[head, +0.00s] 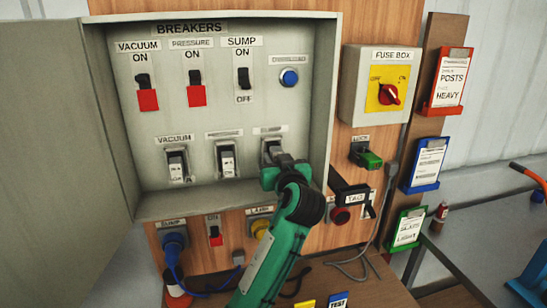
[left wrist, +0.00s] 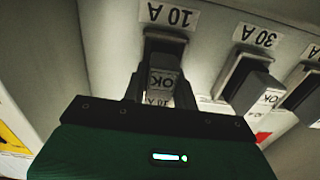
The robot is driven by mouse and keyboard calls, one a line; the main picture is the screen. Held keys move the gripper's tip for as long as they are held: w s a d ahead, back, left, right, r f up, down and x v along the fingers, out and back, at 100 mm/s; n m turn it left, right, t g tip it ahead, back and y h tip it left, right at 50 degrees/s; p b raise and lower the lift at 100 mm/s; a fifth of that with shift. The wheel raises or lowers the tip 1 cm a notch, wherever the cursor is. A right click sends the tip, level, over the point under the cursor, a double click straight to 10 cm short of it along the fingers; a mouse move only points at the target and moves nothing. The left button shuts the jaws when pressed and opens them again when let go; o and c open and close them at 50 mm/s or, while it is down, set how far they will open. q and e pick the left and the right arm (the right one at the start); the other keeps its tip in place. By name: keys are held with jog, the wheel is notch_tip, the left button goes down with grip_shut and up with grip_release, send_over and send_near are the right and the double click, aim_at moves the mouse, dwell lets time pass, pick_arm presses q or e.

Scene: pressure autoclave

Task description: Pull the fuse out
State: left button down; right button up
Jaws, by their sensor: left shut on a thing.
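The rightmost fuse (head: 270,147) of the lower row in the breaker cabinet is mostly hidden behind my left gripper (head: 275,163). In the left wrist view this fuse (left wrist: 165,82) is grey with an upside-down "OK" label, in a dark holder (left wrist: 164,47) under an upside-down "10 A" label. The two dark fingers of my left gripper (left wrist: 160,92) are shut on it from both sides. I cannot tell how deep it sits in the holder. Two more fuses stand to its left, the middle one (head: 227,163) and the one marked VACUUM (head: 176,163). My right gripper is not in view.
The cabinet's open door (head: 60,130) is at the left. Breaker switches (head: 195,90) and a blue button (head: 289,77) are above. A fuse box (head: 377,85) with a red knob, a green-handled lock (head: 367,155) and card holders are to the right. Cables hang below.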

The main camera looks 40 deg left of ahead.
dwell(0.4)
pick_arm(q)
jog(key=v, duration=0.6)
dwell(0.4)
jog(key=shift+f, duration=0.1)
